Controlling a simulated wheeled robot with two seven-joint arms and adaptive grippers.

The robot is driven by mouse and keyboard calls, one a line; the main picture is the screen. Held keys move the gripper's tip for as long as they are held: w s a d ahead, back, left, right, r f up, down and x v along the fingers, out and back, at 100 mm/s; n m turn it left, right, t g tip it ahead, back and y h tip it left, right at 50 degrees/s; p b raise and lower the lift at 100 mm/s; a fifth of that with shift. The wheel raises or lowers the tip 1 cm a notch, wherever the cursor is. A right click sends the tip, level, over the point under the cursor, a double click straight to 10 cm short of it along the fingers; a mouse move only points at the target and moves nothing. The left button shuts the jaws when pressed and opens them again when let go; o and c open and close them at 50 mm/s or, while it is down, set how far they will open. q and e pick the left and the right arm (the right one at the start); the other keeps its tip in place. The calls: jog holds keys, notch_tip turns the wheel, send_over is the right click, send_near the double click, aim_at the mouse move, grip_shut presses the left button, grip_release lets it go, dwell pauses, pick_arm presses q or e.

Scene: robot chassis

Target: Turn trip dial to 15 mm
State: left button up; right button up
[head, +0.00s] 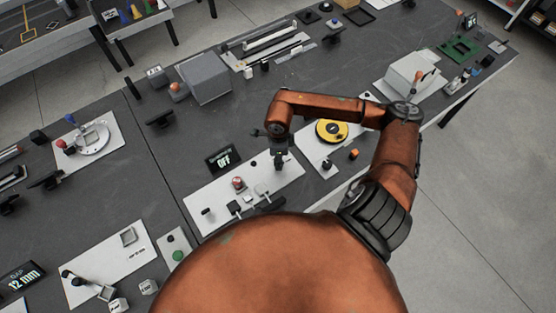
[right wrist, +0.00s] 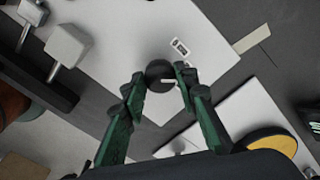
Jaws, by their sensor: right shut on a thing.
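The trip dial (right wrist: 158,70) is a dark round knob with a pale pointer mark, on a white panel (right wrist: 205,55) in the right wrist view. My right gripper (right wrist: 162,84) is shut on it, with one green-sided finger at each side. In the head view my right gripper (head: 279,163) reaches down over the right end of the same white panel (head: 222,192) and hides the dial. A small label (right wrist: 180,46) lies beside the dial; its text is too small to read. My left gripper is not in view.
A black display (head: 222,158) reading OFF stands behind the panel. A red knob (head: 238,183) and grey-topped levers (head: 262,191) share the panel. A yellow disc (head: 331,131) sits right of the gripper. Another display (head: 22,277) at far left reads GAP 12 mm.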

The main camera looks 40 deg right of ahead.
jog(key=m, duration=0.4)
jog(key=shift+m, duration=2.2)
jog(key=shift+o, duration=0.2)
jog(key=o, duration=1.1)
jog(key=shift+r, duration=0.15)
notch_tip(320, 180, up, 12)
jog(key=shift+f, duration=0.1)
